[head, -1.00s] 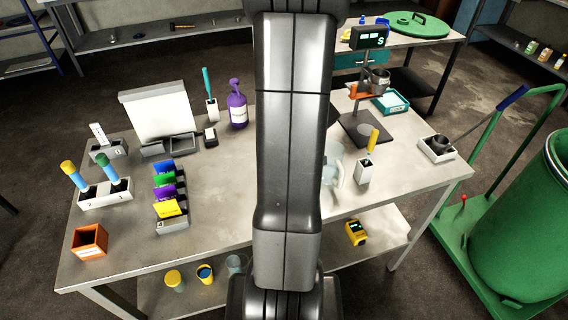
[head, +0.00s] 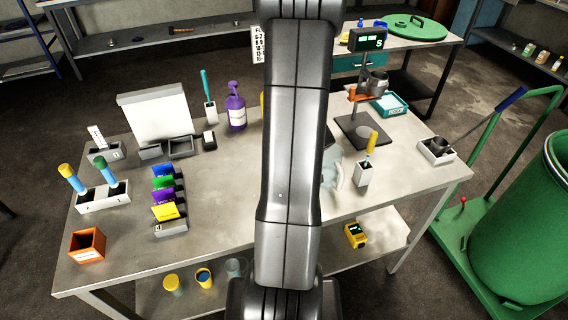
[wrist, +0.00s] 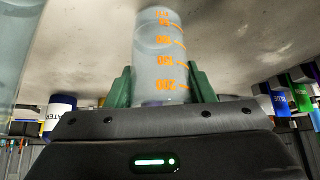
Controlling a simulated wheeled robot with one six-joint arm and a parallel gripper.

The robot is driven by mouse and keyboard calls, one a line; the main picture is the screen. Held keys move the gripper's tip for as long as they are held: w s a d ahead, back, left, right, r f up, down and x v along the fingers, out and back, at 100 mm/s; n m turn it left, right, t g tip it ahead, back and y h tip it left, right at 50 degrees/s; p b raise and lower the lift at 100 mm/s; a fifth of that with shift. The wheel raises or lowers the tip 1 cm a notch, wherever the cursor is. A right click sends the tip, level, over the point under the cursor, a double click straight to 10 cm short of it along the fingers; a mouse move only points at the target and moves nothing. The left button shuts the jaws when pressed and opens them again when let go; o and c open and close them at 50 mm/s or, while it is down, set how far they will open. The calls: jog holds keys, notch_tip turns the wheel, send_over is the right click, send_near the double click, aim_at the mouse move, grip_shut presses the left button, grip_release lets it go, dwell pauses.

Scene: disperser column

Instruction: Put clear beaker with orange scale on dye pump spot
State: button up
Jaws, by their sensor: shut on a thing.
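The clear beaker with orange scale (wrist: 160,50) is between the green fingers of my gripper (wrist: 160,88) in the wrist view. My gripper is shut on it, with one finger touching each side. In the head view my arm hides the gripper and the held beaker. I cannot make out a marked dye pump spot. A purple pump bottle (head: 236,112) stands at the back of the bench, left of my arm; I cannot tell if it is the dye pump.
On the bench (head: 225,190), a clear jug (head: 334,172) and a yellow-handled tool in a white holder (head: 363,172) stand right of my arm. A stand with a display (head: 367,40) is behind them. Coloured cards (head: 167,190) and an orange box (head: 87,245) are left. The bench's left middle is clear.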

jog(key=o, duration=1)
